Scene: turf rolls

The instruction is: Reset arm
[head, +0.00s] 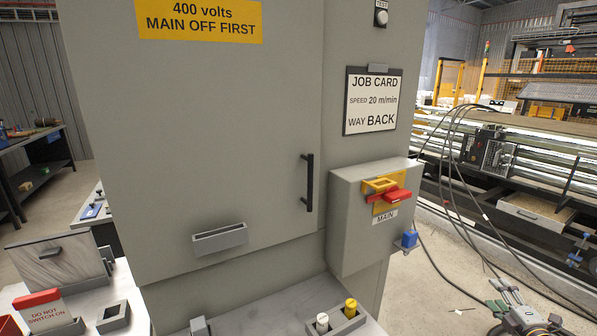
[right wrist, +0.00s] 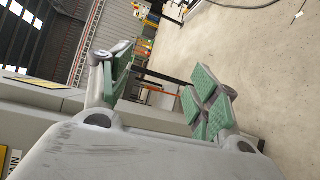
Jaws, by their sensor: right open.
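My right gripper (head: 524,317) is at the lower right corner of the head view, over the floor and right of the grey cabinet. It is open. In the right wrist view its two green-padded fingers (right wrist: 160,88) stand apart with nothing between them. Past them show bare floor and the far hall. My left gripper is not in view.
The grey cabinet (head: 230,160) is closed. Its switch box (head: 350,240) has a red handle (head: 397,196) and a blue padlock (head: 409,239) at its side. White (head: 322,322) and yellow (head: 350,308) pieces stand in a holder below. Floor at right is partly clear; cables hang there.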

